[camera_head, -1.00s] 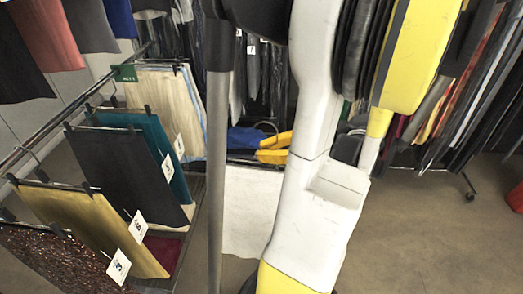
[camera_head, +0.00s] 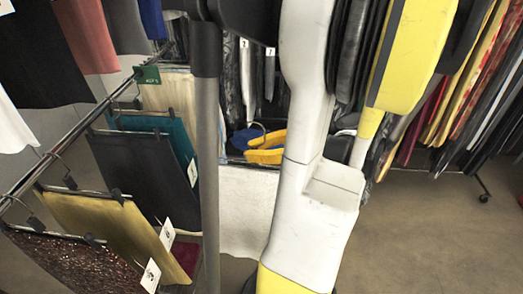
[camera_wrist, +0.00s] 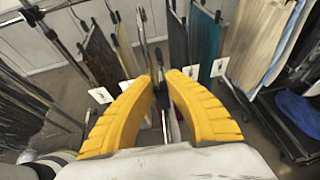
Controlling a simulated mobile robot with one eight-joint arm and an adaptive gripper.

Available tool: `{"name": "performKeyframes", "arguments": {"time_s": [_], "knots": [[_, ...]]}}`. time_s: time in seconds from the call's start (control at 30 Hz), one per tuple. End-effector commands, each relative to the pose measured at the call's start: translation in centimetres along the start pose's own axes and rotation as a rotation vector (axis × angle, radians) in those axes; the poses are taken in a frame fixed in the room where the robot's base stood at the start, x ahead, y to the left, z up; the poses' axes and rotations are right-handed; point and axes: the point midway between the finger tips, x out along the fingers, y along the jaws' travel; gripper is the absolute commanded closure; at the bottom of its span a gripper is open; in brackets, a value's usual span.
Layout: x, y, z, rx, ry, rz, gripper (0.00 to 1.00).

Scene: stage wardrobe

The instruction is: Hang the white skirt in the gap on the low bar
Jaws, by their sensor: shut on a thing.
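The white skirt (camera_head: 240,205) hangs upright below my gripper (camera_head: 262,147) in the head view, partly behind my arm. In the wrist view my gripper (camera_wrist: 163,80) points toward the skirts on the rack. The low bar (camera_head: 62,145) runs along the left, bearing cream, teal (camera_head: 186,145), black (camera_head: 140,180), gold (camera_head: 95,220) and dark sequin (camera_head: 60,262) skirts. A wider space shows between the black and gold skirts. The white skirt is to the right of them, apart from the bar.
A grey upright post (camera_head: 207,170) stands between the hanging skirts and the white skirt. A green tag (camera_head: 146,75) sits on the bar. Garments hang above at upper left. A clothes rack (camera_head: 465,90) stands at right. Floor is free at lower right (camera_head: 430,230).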

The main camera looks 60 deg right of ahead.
Motion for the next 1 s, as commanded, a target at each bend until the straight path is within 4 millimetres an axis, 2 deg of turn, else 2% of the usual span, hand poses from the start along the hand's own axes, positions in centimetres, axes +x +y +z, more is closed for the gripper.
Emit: {"name": "performKeyframes", "arguments": {"time_s": [1.0], "knots": [[8.3, 1.1, 3.6, -0.001, -0.001, 0.003, 1.0]]}}
